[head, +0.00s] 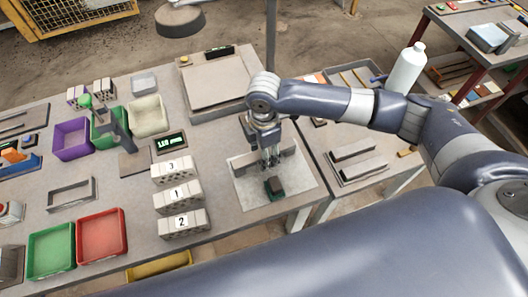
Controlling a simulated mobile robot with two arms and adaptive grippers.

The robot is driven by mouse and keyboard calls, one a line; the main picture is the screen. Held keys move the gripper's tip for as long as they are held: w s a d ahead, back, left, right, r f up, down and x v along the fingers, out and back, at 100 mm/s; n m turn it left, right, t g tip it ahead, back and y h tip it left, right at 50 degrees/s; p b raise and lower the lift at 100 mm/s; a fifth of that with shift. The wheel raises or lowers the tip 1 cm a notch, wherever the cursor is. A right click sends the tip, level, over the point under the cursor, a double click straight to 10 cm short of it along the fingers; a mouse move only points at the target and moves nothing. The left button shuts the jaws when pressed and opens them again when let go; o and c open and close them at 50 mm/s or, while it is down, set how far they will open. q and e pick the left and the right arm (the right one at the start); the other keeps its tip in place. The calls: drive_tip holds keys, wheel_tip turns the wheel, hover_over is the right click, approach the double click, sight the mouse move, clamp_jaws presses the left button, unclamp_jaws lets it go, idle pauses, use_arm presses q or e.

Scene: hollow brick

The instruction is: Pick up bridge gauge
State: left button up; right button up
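My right gripper (269,161) points down over a pale square plate (300,192) near the right end of the main table. A long grey bar (246,161), which may be the bridge gauge, lies across that plate. The fingers are at the middle of the bar and hide part of it. I cannot tell whether they grip it or only stand around it. A small dark block with green at its base (275,187) sits on the plate just in front of the fingers. My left gripper is not in view.
Hollow bricks numbered 3 (171,168), 1 (177,194) and 2 (182,222) stand left of the plate. A green digital display (170,143) is behind them. A grey frame (71,194) and a red bin (102,236) are further left. A white bottle (406,70) stands right.

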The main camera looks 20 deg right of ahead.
drive_tip(key=shift+f, duration=0.45)
drive_tip(key=shift+c, duration=0.6)
clamp_jaws()
drive_tip(key=shift+r, duration=0.15)
